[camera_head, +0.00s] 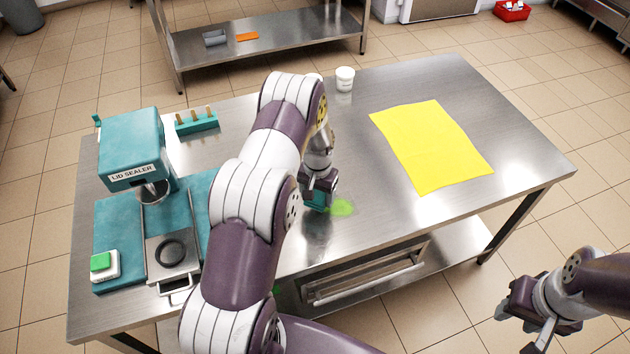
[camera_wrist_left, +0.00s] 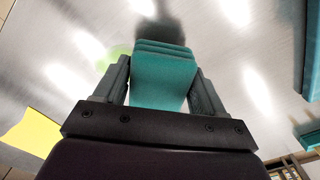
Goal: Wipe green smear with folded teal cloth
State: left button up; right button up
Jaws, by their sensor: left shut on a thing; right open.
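The green smear (camera_head: 342,207) lies on the steel table near its front middle, and a pale green patch of it shows in the left wrist view (camera_wrist_left: 118,52). My left gripper (camera_head: 318,200) is over the table at the left side of the smear. It is shut on the folded teal cloth (camera_wrist_left: 163,75), which sticks out between its fingers. In the head view the cloth is mostly hidden by the gripper. I cannot tell whether the cloth touches the table. My right gripper (camera_head: 522,322) is open and empty, off the table at the lower right.
A teal lid sealer (camera_head: 131,148) stands on the left of the steel table (camera_head: 370,225). A yellow sheet (camera_head: 430,147) lies flat on the right. A white tub (camera_head: 345,79) and a teal holder (camera_head: 197,122) are at the back. The table's right end is clear.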

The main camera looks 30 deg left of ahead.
pick_arm(q)
notch_tip(320, 180, up, 3)
jog(key=shift+s+a+f+p, duration=0.1)
jog(key=shift+s+p, duration=0.05)
jog(key=shift+p, duration=0.6)
jog(key=shift+r+p, duration=0.35)
jog(key=shift+r, duration=0.25)
